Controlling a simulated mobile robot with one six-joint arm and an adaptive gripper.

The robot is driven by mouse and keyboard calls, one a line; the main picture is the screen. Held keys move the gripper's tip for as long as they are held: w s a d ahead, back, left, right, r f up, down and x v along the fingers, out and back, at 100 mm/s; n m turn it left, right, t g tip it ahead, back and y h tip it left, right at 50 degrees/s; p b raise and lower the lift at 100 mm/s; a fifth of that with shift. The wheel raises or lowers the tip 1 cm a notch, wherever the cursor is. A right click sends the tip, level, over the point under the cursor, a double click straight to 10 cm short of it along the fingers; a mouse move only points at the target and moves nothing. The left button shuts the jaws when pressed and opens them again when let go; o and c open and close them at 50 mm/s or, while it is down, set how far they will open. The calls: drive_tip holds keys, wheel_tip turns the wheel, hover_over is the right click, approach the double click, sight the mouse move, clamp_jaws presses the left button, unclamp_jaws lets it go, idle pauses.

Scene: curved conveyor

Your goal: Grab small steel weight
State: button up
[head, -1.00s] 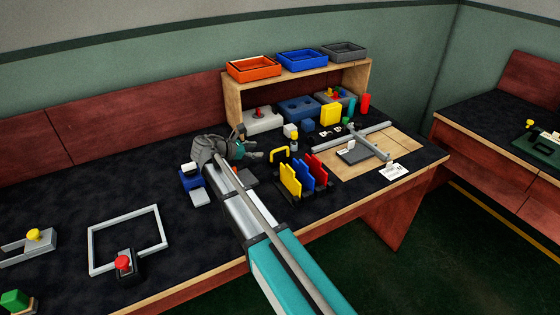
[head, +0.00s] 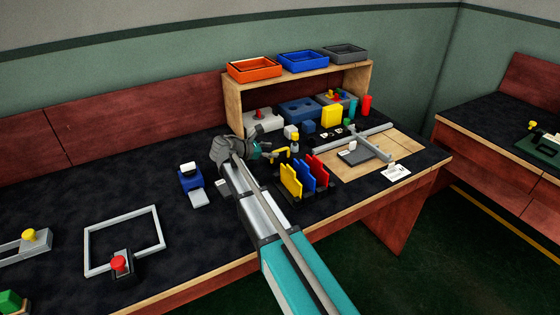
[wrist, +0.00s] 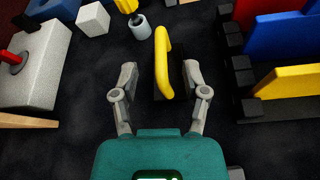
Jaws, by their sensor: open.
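A small grey cylinder with a yellow top (wrist: 141,27), which may be the steel weight, stands upright at the top of the wrist view. It also shows in the head view (head: 294,147), just beyond my gripper (head: 279,152). My gripper is open; in the wrist view its two fingers (wrist: 160,76) are spread on either side of a yellow arched handle (wrist: 162,60) on a dark base. I see no contact between the fingers and the handle. The cylinder is beyond the fingertips, a little to the left.
A white cube (wrist: 93,18) and a grey speckled block (wrist: 35,62) with a red knob lie left of the cylinder. A black rack (wrist: 238,80) with yellow, blue and red plates stands close on the right. A wooden shelf (head: 233,105) with trays on top stands behind.

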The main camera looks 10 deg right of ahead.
sight(281, 150)
drive_tip(key=shift+b+x, duration=0.8)
drive_tip(key=shift+x, duration=1.6)
clamp_jaws()
